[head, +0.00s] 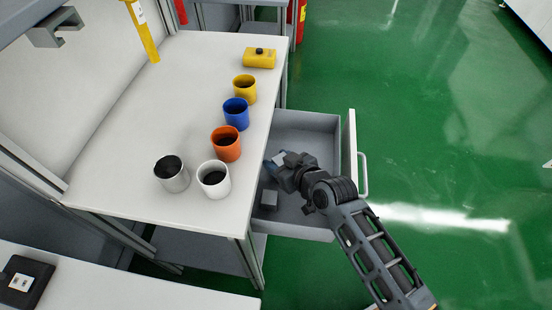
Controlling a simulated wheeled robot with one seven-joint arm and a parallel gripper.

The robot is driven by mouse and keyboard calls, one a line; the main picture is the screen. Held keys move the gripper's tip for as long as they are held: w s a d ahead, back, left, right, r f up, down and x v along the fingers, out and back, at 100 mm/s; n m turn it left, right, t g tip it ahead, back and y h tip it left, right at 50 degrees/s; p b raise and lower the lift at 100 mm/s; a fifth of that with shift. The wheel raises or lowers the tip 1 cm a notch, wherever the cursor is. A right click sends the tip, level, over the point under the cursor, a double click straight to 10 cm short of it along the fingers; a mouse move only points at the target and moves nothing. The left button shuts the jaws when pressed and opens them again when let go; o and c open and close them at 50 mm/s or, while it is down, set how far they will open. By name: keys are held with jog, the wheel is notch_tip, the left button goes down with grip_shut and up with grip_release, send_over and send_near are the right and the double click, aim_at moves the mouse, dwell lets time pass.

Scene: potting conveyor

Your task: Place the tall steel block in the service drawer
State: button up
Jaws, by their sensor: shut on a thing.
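The service drawer (303,118) is a grey open tray, pulled out from the right side of the white bench. My gripper (275,162) is over the drawer near its bench side, pointing to the left. It is shut on a pale steel-coloured piece (280,157), which looks like the tall steel block. Most of that piece is hidden by the gripper, so its height and any contact with the drawer cannot be told. A small grey block (269,199) sits on the drawer floor in the near left part, apart from the gripper.
White (214,190), steel (172,183), orange (226,153), blue (236,123) and yellow cups (244,97) stand along the bench's right side (130,120). A yellow container (259,58) lies at the back. The drawer front (349,150) and handle (363,175) flank my arm.

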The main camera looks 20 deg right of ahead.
jog(key=shift+x, duration=0.75)
jog(key=shift+f, duration=0.2)
jog(key=shift+f, duration=0.2)
jog(key=o, duration=1.3)
jog(key=shift+r, duration=0.1)
jog(key=shift+s+r, duration=0.15)
jog(key=shift+s, duration=0.05)
jog(key=shift+v, duration=3.6)
